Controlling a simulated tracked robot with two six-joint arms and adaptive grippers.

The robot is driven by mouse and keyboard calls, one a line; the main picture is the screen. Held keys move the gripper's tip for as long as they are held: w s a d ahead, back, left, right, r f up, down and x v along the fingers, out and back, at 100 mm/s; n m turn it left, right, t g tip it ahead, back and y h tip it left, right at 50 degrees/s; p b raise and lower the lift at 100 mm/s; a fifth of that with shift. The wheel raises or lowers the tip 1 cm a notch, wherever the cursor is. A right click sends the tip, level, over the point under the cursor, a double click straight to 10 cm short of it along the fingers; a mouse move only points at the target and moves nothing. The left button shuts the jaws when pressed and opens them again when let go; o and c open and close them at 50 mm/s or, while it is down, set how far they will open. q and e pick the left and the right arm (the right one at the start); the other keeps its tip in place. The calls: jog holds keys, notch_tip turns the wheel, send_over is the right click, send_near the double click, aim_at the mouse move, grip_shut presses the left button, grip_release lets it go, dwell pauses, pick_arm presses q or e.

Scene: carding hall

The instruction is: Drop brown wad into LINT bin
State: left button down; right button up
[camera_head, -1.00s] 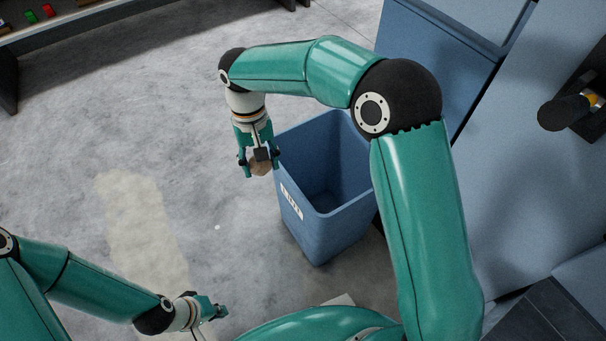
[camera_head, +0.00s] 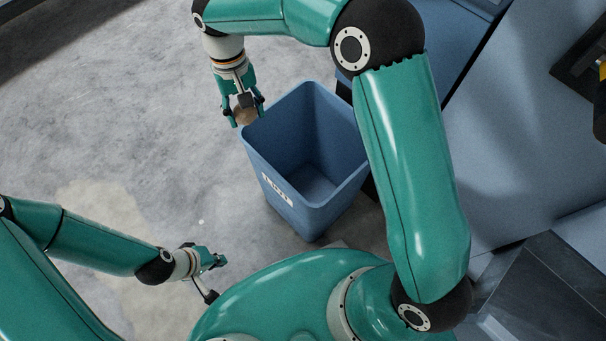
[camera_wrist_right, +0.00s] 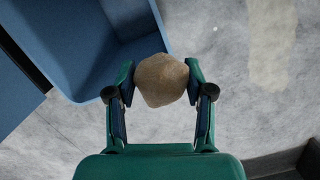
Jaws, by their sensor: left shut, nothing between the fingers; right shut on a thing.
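The blue LINT bin (camera_head: 318,207) stands on the floor, open at the top, with its white label (camera_head: 277,189) on the front left wall. Its visible inside looks empty. My right gripper (camera_head: 245,117) is shut on the brown wad (camera_head: 244,116), just left of the bin's far left rim. In the right wrist view the wad (camera_wrist_right: 161,80) sits between the fingertips of the right gripper (camera_wrist_right: 161,84), beside the bin (camera_wrist_right: 75,45), with grey floor behind part of it. My left gripper (camera_head: 219,262) is shut and empty, low over the floor at the lower left.
Blue machine panels (camera_head: 515,130) stand on the right, close behind the bin. The grey concrete floor (camera_head: 130,120) to the left is clear, with a pale patch (camera_head: 100,215) and a small white speck (camera_head: 201,222).

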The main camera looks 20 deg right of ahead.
jog(key=s+d+f+m+b, duration=0.1)
jog(key=s+d+f+b, duration=0.2)
jog(key=d, duration=0.5)
jog(key=s+d+f+m+b, duration=0.1)
jog(key=d+f+b, duration=0.3)
jog(key=d, duration=0.5)
notch_tip(320, 180, down, 6)
jog(key=b, duration=0.3)
jog(key=shift+w+a+f+b, duration=0.15)
jog(key=shift+b, duration=0.2)
jog(key=o, duration=1)
jog(key=r, duration=0.4)
jog(key=w+r, duration=0.1)
jog(key=r, duration=0.6)
jog(key=shift+w+d+r, duration=0.2)
jog(key=shift+w+r, duration=0.2)
